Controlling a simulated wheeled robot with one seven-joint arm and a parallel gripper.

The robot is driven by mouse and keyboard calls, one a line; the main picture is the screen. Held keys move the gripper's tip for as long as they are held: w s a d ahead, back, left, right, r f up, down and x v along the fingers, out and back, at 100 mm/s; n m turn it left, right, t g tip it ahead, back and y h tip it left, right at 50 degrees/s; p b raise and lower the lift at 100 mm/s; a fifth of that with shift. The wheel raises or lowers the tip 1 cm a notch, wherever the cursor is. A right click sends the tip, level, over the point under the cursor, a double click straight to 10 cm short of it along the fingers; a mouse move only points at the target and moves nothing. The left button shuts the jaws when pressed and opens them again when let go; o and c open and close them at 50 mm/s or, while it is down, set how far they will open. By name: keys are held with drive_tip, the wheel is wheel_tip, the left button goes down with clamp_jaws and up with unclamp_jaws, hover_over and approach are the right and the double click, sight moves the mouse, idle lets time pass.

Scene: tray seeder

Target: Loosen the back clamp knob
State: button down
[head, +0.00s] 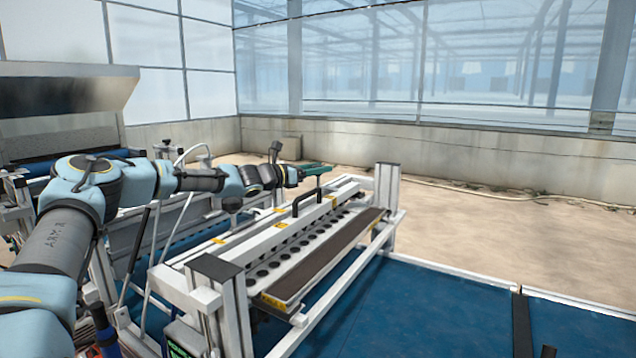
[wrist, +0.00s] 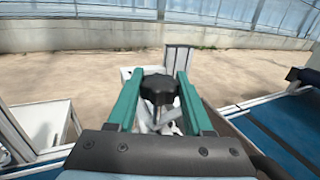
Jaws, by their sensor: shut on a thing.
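The back clamp knob (wrist: 158,87) is black and lobed. In the wrist view it sits between the two green fingers of my gripper (wrist: 160,92), which are shut on it. In the head view my gripper (head: 318,169) reaches over the far end of the white seeder frame (head: 345,187). The knob cannot be made out there, hidden at the fingers. A second black knob (head: 232,204) shows nearer, below my arm.
The seeder bar has a black handle (head: 305,198) and a row of dark round holes. A dark-topped post (head: 387,180) stands at its far end, close to my gripper. A blue bed (head: 430,300) lies to the right. Sandy floor is open beyond.

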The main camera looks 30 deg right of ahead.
drive_tip(key=shift+w+f+n+t+b, duration=0.15)
drive_tip(key=shift+n+t+b, duration=0.5)
drive_tip(key=shift+b, duration=1.8)
drive_tip(key=shift+a+r+t+b, duration=0.1)
drive_tip(key=shift+r+t+b, duration=0.15)
drive_tip(key=shift+b, duration=0.4)
drive_tip(key=shift+f, duration=0.1)
drive_tip(key=shift+c, duration=1.5)
unclamp_jaws()
